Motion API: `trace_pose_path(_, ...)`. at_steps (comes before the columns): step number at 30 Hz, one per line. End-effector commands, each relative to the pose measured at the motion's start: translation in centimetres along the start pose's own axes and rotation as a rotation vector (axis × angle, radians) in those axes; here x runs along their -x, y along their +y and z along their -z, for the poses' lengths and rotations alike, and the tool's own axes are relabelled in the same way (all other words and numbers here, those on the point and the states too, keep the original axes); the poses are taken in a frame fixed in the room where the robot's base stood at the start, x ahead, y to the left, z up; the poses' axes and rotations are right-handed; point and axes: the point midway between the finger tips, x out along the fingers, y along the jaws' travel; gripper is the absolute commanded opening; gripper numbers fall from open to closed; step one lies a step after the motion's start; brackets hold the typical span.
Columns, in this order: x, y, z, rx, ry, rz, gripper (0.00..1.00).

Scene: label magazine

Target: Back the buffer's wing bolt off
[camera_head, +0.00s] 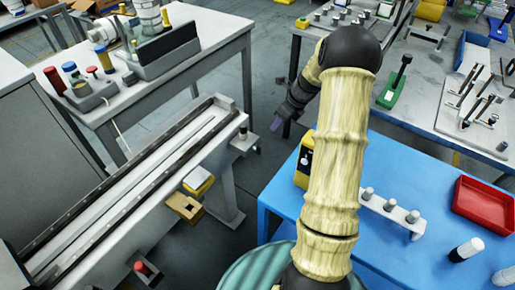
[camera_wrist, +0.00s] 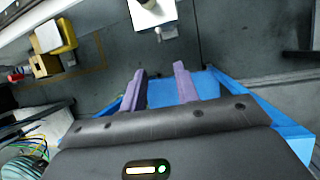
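A pale bracket (camera_head: 240,142) with a dark-topped upright post (camera_head: 243,131) sits at the far end of the conveyor rail; it looks like the buffer. In the wrist view a white block (camera_wrist: 153,14) at the top edge seems to be the same part. A small grey stub (camera_wrist: 159,34) sticks out from its near side and may be the wing bolt, but its wings are not clear. My gripper (camera_wrist: 161,84) is open and empty, its two purple fingers apart and short of the block. In the head view my gripper (camera_head: 276,124) hangs right of the bracket, not touching it.
A yellow-and-white block (camera_head: 198,181) and a tan block (camera_head: 184,207) sit on the rail's side. A blue table (camera_head: 410,170) stands at right with a pegged white rack (camera_head: 390,212) and red tray (camera_head: 484,206). Open floor lies beyond the rail end.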

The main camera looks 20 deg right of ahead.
Motion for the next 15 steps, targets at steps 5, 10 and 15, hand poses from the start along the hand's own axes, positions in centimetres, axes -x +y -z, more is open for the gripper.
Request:
trace_pose_path(5, -1.9, 0.1, 0.0, 0.002, 0.002, -0.004, 0.31)
trace_pose_path(10, -4.9, 0.3, -0.1, 0.006, 0.003, -0.007, 0.31)
trace_pose_path(15, -8.0, 0.5, -0.3, 0.010, 0.004, -0.008, 0.31)
